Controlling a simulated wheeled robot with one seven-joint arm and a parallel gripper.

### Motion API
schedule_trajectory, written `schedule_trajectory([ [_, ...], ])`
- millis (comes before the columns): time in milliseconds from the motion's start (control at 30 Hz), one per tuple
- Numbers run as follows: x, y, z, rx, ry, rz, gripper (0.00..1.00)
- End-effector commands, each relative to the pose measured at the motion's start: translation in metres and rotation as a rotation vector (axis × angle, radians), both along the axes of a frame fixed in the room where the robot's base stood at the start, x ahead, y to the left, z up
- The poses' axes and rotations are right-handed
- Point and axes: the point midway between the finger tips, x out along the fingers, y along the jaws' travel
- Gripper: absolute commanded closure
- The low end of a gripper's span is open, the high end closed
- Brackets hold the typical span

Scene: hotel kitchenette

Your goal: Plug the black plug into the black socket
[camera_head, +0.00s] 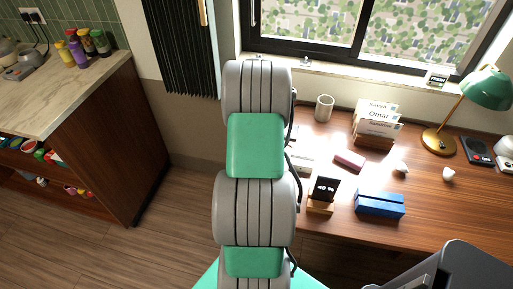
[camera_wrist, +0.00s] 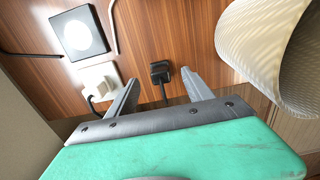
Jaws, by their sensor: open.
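In the wrist view, a black plug (camera_wrist: 160,72) with a black cable hanging from it shows against a wood surface. My gripper (camera_wrist: 160,76) is open, with one finger to each side of the plug in the picture; I cannot tell whether either touches it. A black square plate (camera_wrist: 101,46) with a bright round white face is at upper left. I cannot tell whether it is the black socket. Below it, a white plug (camera_wrist: 98,82) with a dark cable sits at a white plate. In the head view my arm hides my gripper and the plug.
A pale ribbed curved object (camera_wrist: 262,45) is close at upper right in the wrist view. The desk (camera_head: 430,198) holds a mug (camera_head: 323,108), a letter holder (camera_head: 375,125), a blue box (camera_head: 380,204) and a green lamp (camera_head: 488,89). A counter (camera_head: 75,95) stands at left.

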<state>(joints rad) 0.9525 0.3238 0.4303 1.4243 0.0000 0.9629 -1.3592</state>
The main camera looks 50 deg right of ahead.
Motion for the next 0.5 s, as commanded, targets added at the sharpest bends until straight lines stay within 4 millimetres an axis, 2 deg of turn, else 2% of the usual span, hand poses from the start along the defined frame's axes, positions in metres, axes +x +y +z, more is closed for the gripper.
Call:
schedule_trajectory([
  [67, 0.001, 0.001, -0.004, 0.002, 0.002, 0.0, 0.4],
  [333, 0.007, 0.003, -0.046, 0.003, 0.003, 0.0, 0.4],
  [500, 0.008, 0.002, -0.052, -0.001, 0.0, 0.0, 0.4],
])
